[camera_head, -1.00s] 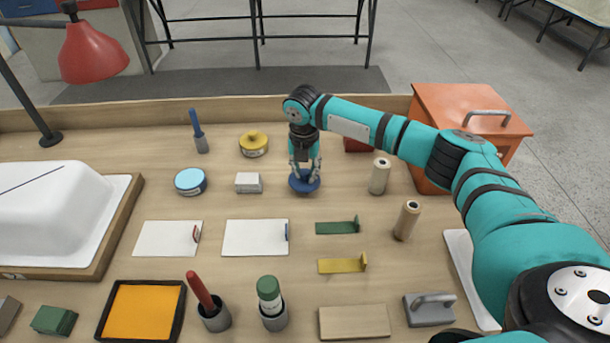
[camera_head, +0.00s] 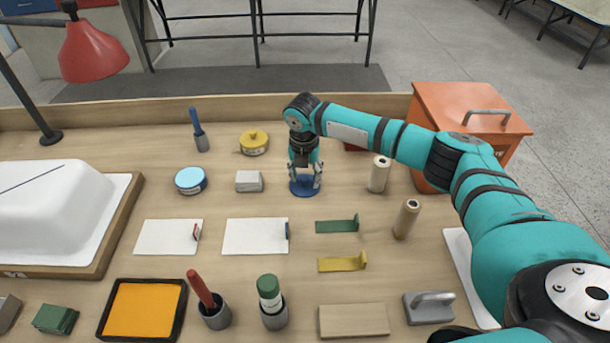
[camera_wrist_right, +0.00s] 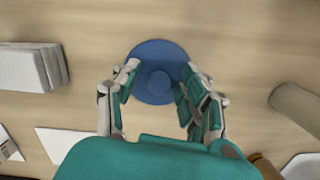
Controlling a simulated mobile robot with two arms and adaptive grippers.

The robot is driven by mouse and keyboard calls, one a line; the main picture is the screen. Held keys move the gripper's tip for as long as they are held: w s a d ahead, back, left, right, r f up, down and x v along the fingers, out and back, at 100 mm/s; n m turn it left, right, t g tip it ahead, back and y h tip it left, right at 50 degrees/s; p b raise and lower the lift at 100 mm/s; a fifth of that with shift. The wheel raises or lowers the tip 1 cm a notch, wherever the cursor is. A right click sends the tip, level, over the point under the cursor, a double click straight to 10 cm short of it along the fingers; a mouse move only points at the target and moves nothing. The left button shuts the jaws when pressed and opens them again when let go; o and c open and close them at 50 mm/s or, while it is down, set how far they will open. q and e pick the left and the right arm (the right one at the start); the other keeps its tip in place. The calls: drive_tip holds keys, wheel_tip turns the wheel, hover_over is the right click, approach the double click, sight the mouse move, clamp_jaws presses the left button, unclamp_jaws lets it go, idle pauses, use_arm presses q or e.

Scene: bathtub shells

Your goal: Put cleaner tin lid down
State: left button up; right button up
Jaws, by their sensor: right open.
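The blue round lid (camera_head: 304,189), with a small knob in its middle, lies flat on the wooden table. It also shows in the right wrist view (camera_wrist_right: 156,52). My right gripper (camera_head: 305,180) is over it, pointing down and open. In the wrist view its fingers (camera_wrist_right: 155,98) stand on either side of the lid, apart from the knob. A blue tin with a pale blue top (camera_head: 190,181) stands to the left, beyond a white block. My left gripper is not in view.
A white-grey block (camera_head: 248,181) is left of the lid, and a tan cylinder (camera_head: 379,175) is right of it. A yellow tin (camera_head: 254,143) stands behind left. An orange box (camera_head: 470,120) is at the back right. White cards and coloured brackets lie in front.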

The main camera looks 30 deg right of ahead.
sight(304, 181)
wheel_tip(304, 181, up, 12)
drive_tip(key=s, duration=0.1)
drive_tip(key=shift+a, duration=0.45)
